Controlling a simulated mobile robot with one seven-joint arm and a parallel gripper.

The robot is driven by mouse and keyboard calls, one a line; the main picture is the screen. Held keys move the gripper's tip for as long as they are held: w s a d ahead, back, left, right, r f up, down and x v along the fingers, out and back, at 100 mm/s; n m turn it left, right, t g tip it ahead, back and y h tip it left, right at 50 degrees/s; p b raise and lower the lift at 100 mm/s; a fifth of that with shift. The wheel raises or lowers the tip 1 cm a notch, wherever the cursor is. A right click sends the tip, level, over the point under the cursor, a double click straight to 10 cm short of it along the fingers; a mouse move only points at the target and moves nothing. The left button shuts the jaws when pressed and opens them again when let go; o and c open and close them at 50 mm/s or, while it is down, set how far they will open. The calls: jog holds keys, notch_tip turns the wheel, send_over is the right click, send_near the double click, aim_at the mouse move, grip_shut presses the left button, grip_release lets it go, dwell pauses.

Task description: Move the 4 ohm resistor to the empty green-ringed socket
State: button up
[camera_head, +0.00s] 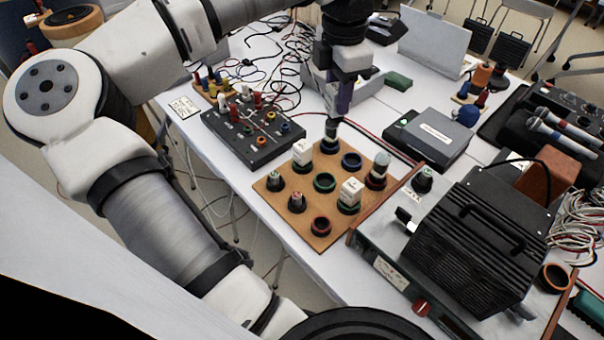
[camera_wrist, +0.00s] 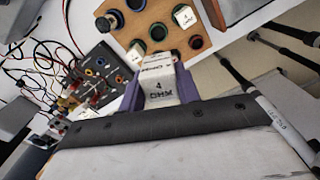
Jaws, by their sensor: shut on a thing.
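My gripper (camera_head: 334,117) reaches down over the back of the brown socket board (camera_head: 266,186). In the head view I cannot make out the held block clearly against the dark parts at the fingertips. The empty green-ringed socket (camera_head: 324,183) is in the middle of the board; it also shows in the wrist view (camera_wrist: 158,32), beyond the fingers and apart from the held block.
White blocks (camera_head: 302,152) and (camera_head: 350,192) stand on the board, with a grey-topped cylinder (camera_head: 380,163) and black knobs (camera_head: 297,201). Blue (camera_head: 351,161) and red (camera_head: 321,226) sockets are empty. A black panel (camera_head: 250,138) lies left; a large black-finned device (camera_head: 470,250) stands right.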

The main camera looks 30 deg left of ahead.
jog(key=shift+a+f, duration=0.1)
jog(key=shift+a, duration=0.25)
jog(key=shift+a+f, duration=0.15)
jog(key=shift+f, duration=0.1)
notch_tip(320, 180, down, 19)
jog(key=b, duration=1.3)
jog(key=shift+f, duration=0.2)
jog(key=shift+f, duration=0.1)
jog(key=shift+f+b, duration=0.3)
jog(key=shift+b, duration=0.2)
jog(key=o, duration=1)
jog(key=shift+r, duration=0.1)
